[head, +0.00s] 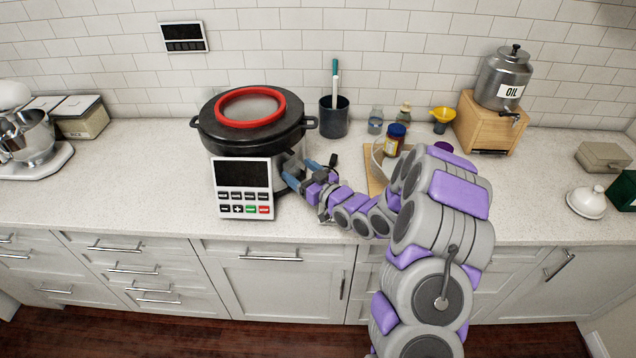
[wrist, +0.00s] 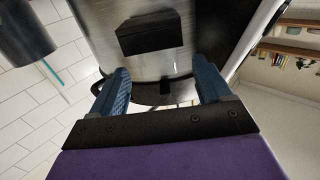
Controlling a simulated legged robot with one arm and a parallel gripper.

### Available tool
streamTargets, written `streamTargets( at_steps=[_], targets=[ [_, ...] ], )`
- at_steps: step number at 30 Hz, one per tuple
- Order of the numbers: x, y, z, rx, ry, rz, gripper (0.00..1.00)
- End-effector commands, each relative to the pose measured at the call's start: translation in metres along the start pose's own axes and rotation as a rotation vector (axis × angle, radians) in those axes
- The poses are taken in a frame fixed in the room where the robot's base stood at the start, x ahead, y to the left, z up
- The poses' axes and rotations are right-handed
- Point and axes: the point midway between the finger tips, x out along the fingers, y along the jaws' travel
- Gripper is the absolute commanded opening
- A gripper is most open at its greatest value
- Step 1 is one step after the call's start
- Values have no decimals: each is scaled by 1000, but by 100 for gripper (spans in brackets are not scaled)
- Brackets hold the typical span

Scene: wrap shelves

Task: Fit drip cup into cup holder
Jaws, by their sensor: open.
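The cooker (head: 250,145) stands on the counter with a black rim, a red ring on top and a keypad panel on its front. A black block-like cup (wrist: 148,33) sits against the cooker's metal side in the wrist view. It looks like the drip cup; I cannot tell a separate holder from it or how well it is seated. In the head view a dark piece (head: 293,164) shows at the same side. My gripper (head: 301,173) is at the cooker's right side. In the wrist view my gripper (wrist: 160,78) has its blue fingers apart, with nothing held between them.
A dark utensil crock (head: 334,118) stands behind my gripper. A wooden board (head: 375,175) with a jar (head: 394,139) lies to the right, partly behind my arm. An oil dispenser (head: 503,78) on a wooden stand is farther right.

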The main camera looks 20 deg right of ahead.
Motion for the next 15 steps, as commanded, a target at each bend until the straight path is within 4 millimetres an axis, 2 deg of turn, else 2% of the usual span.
streamTargets(
  at_steps=[6, 15],
  targets=[
    [-39, 3, -1, 3, 1, 4, 78],
    [-80, 2, -1, 1, 2, 2, 78]
  ],
)
